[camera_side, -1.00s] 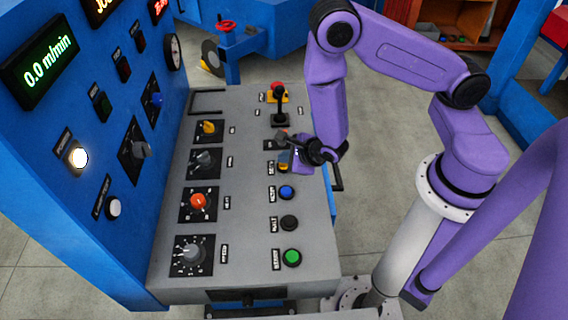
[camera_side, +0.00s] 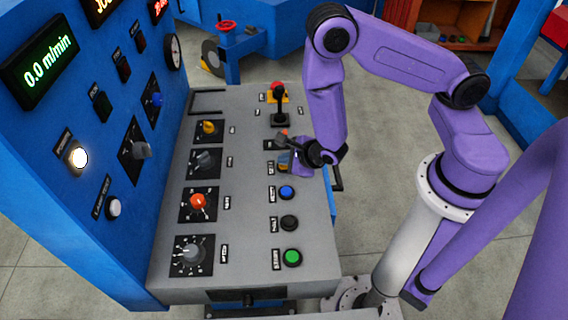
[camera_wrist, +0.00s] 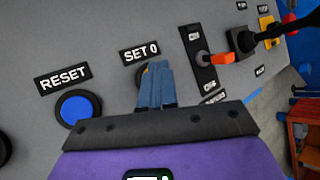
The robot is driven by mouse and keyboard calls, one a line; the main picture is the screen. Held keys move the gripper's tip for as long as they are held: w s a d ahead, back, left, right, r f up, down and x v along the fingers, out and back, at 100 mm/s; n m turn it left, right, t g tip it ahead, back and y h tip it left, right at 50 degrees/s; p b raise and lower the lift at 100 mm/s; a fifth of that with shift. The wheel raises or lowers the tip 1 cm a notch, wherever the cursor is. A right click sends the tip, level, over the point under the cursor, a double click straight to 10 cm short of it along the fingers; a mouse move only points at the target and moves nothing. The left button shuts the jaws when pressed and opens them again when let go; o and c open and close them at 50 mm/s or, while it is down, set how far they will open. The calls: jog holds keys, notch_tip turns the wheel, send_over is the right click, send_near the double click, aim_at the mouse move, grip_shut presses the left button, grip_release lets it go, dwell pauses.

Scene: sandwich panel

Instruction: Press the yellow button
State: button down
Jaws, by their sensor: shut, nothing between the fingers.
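The yellow button sits beside the SET 0 label (camera_wrist: 141,51) on the grey sloping panel. In the wrist view only a small yellow sliver of the button (camera_wrist: 144,71) shows at the left of my fingertips; the rest is hidden behind them. My gripper (camera_wrist: 156,66) is shut and empty, its blue fingers together over the button. In the side view my gripper (camera_side: 285,156) is low over the panel's right column of buttons and hides most of the yellow button. I cannot tell whether the tips touch the button.
A blue RESET button (camera_wrist: 79,108) lies to the left in the wrist view. An orange-tipped toggle switch (camera_wrist: 215,58) and a black joystick (camera_wrist: 243,40) stand to the right. The side view also shows a black button (camera_side: 289,222), a green button (camera_side: 291,257) and several knobs.

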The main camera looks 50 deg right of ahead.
aim_at(286, 167)
jog(key=shift+r, duration=0.85)
jog(key=shift+r, duration=2.5)
